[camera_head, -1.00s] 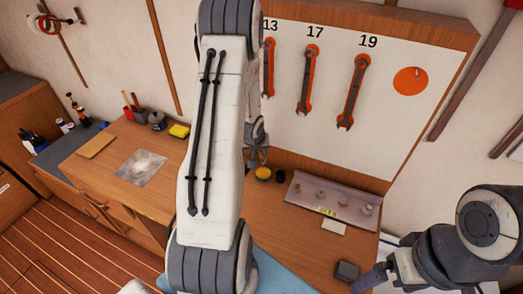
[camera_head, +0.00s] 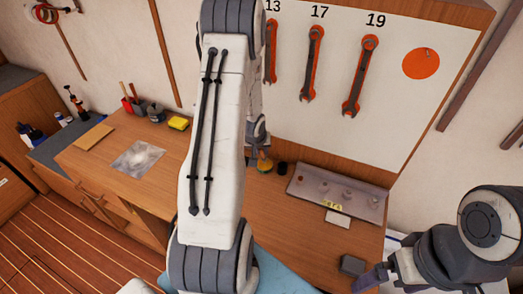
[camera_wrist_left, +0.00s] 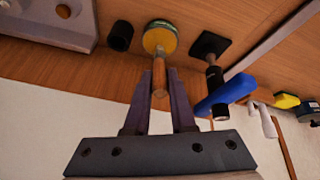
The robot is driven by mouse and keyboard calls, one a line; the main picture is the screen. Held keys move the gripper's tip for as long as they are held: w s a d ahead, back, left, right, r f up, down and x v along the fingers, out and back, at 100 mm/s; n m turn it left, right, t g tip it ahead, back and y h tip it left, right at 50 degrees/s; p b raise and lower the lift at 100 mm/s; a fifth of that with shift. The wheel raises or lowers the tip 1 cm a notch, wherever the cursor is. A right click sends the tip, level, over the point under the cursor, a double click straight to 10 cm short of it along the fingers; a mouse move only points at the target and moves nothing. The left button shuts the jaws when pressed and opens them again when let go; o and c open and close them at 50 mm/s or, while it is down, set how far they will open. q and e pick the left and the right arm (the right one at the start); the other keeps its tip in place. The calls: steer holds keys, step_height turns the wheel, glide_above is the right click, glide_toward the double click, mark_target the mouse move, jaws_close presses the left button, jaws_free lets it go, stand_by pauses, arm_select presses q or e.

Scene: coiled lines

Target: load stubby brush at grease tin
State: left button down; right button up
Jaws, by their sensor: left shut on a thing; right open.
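My left gripper (camera_wrist_left: 163,78) is shut on the wooden handle of the stubby brush (camera_wrist_left: 160,85). I cannot tell whether the bristles touch the grease. In the head view the brush (camera_head: 265,155) stands over the tin (camera_head: 264,168) on the bench, and my left arm hides most of the left gripper (camera_head: 259,146). My right gripper (camera_head: 368,280) is open and low at the right, partly cut off by the frame edge.
A black cylinder (camera_head: 282,169) stands close beside the tin. A grey metal tray (camera_head: 372,212) with several small knobs lies to the right. Wrenches (camera_head: 313,65) hang on the board behind.

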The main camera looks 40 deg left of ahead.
arm_select(q)
steer(key=shift+f+b, duration=0.45)
steer(key=shift+f, duration=0.1)
stand_by(0.5)
stand_by(1.0)
step_height(320, 180, up, 7)
steer(key=p, duration=0.7)
stand_by(0.8)
